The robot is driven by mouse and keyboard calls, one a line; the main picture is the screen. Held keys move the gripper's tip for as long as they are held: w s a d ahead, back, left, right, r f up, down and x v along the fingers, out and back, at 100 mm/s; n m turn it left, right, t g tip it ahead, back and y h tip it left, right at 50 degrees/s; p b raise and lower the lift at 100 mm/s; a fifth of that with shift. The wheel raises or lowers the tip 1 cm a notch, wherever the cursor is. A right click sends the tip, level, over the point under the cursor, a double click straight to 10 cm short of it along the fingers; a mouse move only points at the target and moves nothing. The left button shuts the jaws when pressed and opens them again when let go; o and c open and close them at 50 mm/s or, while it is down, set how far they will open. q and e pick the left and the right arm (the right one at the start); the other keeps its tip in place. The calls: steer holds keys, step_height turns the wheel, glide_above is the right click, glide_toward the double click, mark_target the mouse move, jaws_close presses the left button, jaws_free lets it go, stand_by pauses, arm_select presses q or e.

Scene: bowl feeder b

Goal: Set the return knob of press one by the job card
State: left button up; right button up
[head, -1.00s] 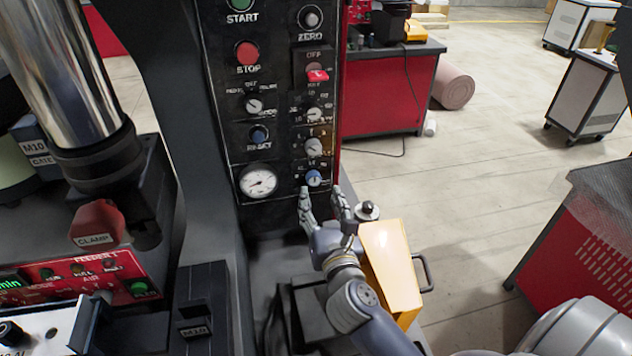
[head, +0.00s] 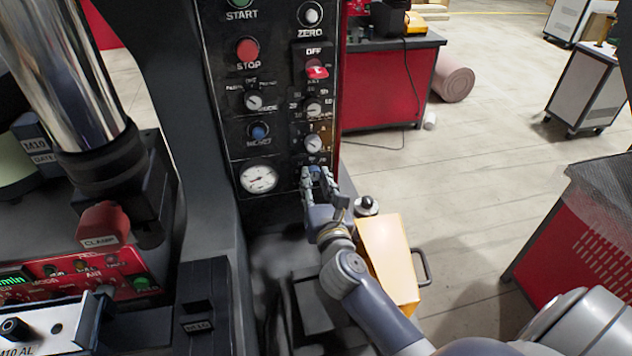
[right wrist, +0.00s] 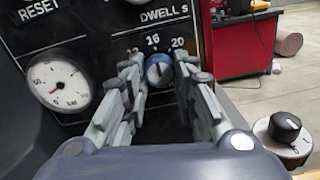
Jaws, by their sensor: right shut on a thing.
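The press's black control panel (head: 283,120) stands in the middle of the head view. Its lowest right-hand knob is blue (right wrist: 159,74), with 12, 16 and 20 printed round it in the right wrist view. Its white mark points up, near the 16. Its own name label is hidden by my gripper. My right gripper (head: 317,174) is shut on this blue knob, one finger on each side; the fingers also show in the right wrist view (right wrist: 158,80). My left gripper is out of view. I can make out no job card.
A round gauge (head: 259,178) sits left of the knob, and other knobs are close above it. A yellow box (head: 388,262) with a black-topped knob (head: 366,205) stands beside my right wrist. The red CLAMP part (head: 103,226) is at left. Open floor lies to the right.

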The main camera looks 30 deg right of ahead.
steer(key=n+p, duration=0.3)
steer(key=shift+r+n, duration=0.15)
steer(key=shift+n, duration=0.15)
steer(key=n+p, duration=0.4)
steer(key=shift+n, duration=0.3)
steer(key=n+p, duration=0.3)
steer(key=n, duration=0.2)
steer(key=shift+p, duration=0.35)
steer(key=shift+n+y+p, duration=0.3)
steer(key=shift+n+p, duration=0.8)
steer(key=shift+n, duration=1.4)
steer(key=shift+f, duration=0.2)
steer(key=shift+c, duration=0.2)
steer(key=o, duration=1.1)
